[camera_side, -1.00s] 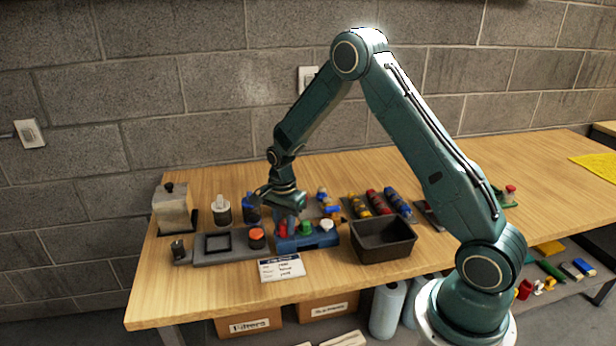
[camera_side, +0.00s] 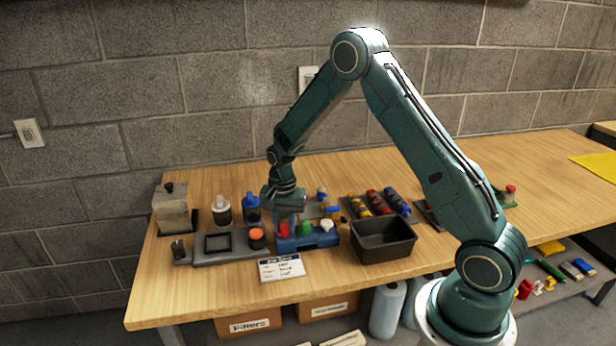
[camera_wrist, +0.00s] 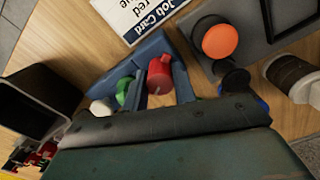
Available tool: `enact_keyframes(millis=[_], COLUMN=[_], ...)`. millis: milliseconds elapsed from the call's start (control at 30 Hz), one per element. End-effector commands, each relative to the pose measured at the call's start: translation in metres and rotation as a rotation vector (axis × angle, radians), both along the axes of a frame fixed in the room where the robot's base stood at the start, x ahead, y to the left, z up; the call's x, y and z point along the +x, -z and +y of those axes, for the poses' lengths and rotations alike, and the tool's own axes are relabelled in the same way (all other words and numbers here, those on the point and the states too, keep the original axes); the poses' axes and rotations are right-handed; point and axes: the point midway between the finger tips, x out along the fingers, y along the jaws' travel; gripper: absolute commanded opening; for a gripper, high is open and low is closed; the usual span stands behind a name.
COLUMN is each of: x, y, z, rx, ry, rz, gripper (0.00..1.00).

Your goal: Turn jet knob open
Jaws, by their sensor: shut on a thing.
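A blue manifold block (camera_side: 322,239) sits near the front of the table, with a red knob (camera_side: 283,230), a green knob (camera_side: 305,228) and a white knob (camera_side: 327,225) in a row. In the wrist view the red knob (camera_wrist: 159,72) has a short side lug and stands between my two fingers. The green knob (camera_wrist: 124,92) and white knob (camera_wrist: 101,107) are beside it. My gripper (camera_side: 284,219) points down over the red knob and is shut on it; it also shows in the wrist view (camera_wrist: 163,86). I cannot tell which knob is the jet knob.
A job card (camera_side: 282,268) lies in front of the block; "red" is legible on it in the wrist view. An orange button (camera_side: 257,236) is close on the left. A black bin (camera_side: 384,240) stands on the right. A blue bottle (camera_side: 252,208) stands behind.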

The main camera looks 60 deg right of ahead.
Motion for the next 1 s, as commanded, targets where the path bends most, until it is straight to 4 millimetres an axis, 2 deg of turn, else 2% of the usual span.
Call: enact_keyframes(millis=[1000], x=[0.0002], y=[-0.0008], z=[0.0001], rx=[0.0], ry=[-0.955], rz=[-0.001], gripper=[0.04])
